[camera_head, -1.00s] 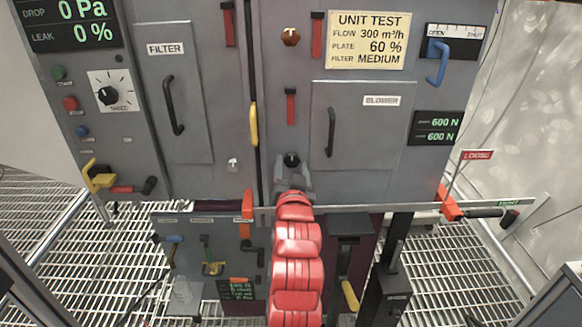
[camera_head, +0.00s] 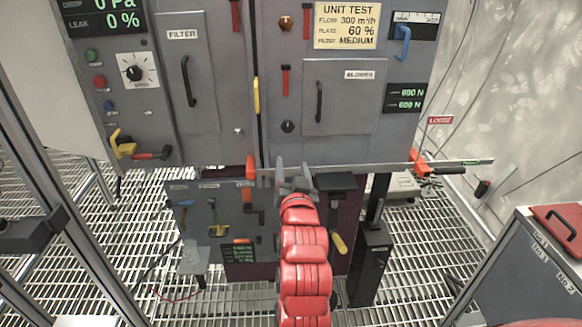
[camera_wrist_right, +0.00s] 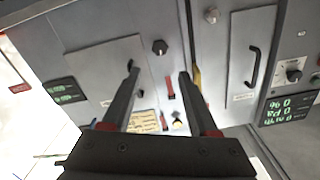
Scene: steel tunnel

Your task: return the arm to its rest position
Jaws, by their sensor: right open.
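My right arm (camera_head: 303,250), in red segments, rises from the bottom centre of the head view. Its grey right gripper (camera_head: 294,178) is open, with nothing between its fingers. It shows in front of the lower edge of the grey cabinet (camera_head: 225,110), below a black hex knob (camera_head: 287,127). In the right wrist view the two dark fingers (camera_wrist_right: 158,76) are spread apart, facing the cabinet front, and the black knob (camera_wrist_right: 159,47) shows beyond them, apart from both. My left gripper is not in view.
A long grey bar (camera_head: 340,167) with red clamps runs along the cabinet's lower edge. Below hangs a tool panel (camera_head: 185,190) with several tools. At the right stands a grey cabinet (camera_head: 530,270) with a red item on top. Open grating floor (camera_head: 430,240) lies between.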

